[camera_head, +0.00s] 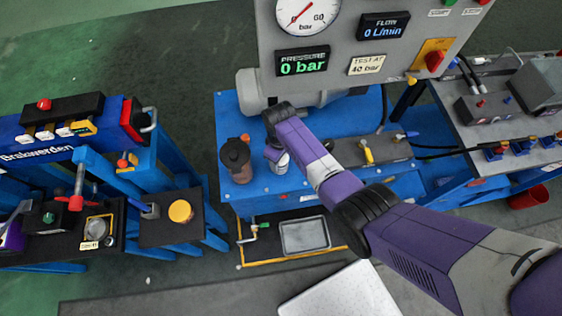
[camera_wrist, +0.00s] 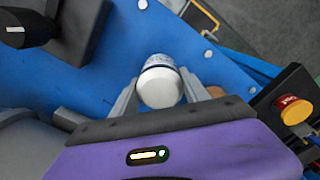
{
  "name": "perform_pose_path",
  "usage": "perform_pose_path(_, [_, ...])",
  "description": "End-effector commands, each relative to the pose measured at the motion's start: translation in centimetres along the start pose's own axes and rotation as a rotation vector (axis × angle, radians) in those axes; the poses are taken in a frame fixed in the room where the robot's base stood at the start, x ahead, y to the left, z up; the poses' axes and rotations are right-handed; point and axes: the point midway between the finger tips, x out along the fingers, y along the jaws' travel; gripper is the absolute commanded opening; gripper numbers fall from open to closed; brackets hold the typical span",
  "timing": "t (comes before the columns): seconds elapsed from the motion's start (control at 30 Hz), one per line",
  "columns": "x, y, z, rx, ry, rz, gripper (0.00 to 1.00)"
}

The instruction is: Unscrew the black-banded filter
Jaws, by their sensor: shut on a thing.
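A pale, silver-white cylindrical filter (camera_wrist: 160,82) stands between my two fingers in the wrist view. Its rounded end faces the camera, and a thin darker line runs around it; I cannot tell whether this is a black band. My gripper (camera_wrist: 160,92) is shut on it, with one finger against each side. In the head view the white filter (camera_head: 279,164) shows small at the end of my purple arm, over the blue bench (camera_head: 262,184). My fingers are mostly hidden there. How the filter is joined to what is below it is hidden.
A dark brown, black-topped cylinder (camera_head: 236,162) stands close left of the filter. A gauge panel (camera_head: 352,62) reading 0 bar rises behind. A valve with a yellow handle (camera_head: 367,152) lies to the right. A grey tray (camera_head: 304,235) sits below the bench front.

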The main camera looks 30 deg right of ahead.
Motion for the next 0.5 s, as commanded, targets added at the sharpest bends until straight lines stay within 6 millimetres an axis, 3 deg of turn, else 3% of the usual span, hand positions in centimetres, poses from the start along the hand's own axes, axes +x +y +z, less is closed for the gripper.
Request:
perform_pose_path(0.33, [-0.06,0.03,-0.06,-0.032,0.001,0.002,0.00])
perform_pose_path(0.5, [-0.08,0.08,-0.04,-0.198,0.001,0.001,0.00])
